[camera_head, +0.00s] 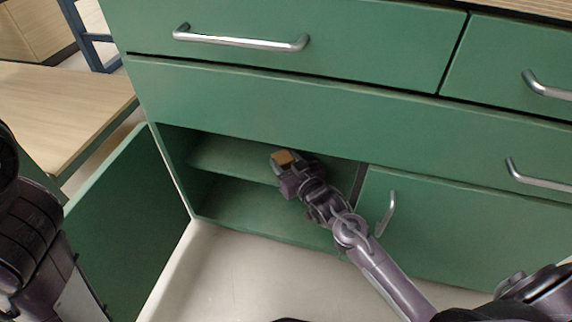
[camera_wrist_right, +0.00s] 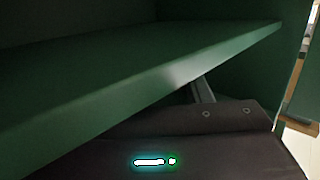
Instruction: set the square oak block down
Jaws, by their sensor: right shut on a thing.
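The square oak block (camera_head: 284,157) is a small brown block at the tip of my right gripper (camera_head: 283,164) in the head view. My right gripper is shut on it, inside the open green cupboard, close to the middle shelf (camera_head: 225,160). The right wrist view shows the shelf (camera_wrist_right: 130,75) close by and the dark gripper body; the block is hidden there. I cannot tell whether the block touches the shelf. My left arm shows at the left edge of the head view, but its gripper is not visible.
The cupboard's open door (camera_head: 130,220) stands out at the left. A closed door (camera_head: 460,235) with a metal handle is at the right, beside my right arm. Drawers (camera_head: 290,70) run above. A wooden table (camera_head: 65,110) is at the far left.

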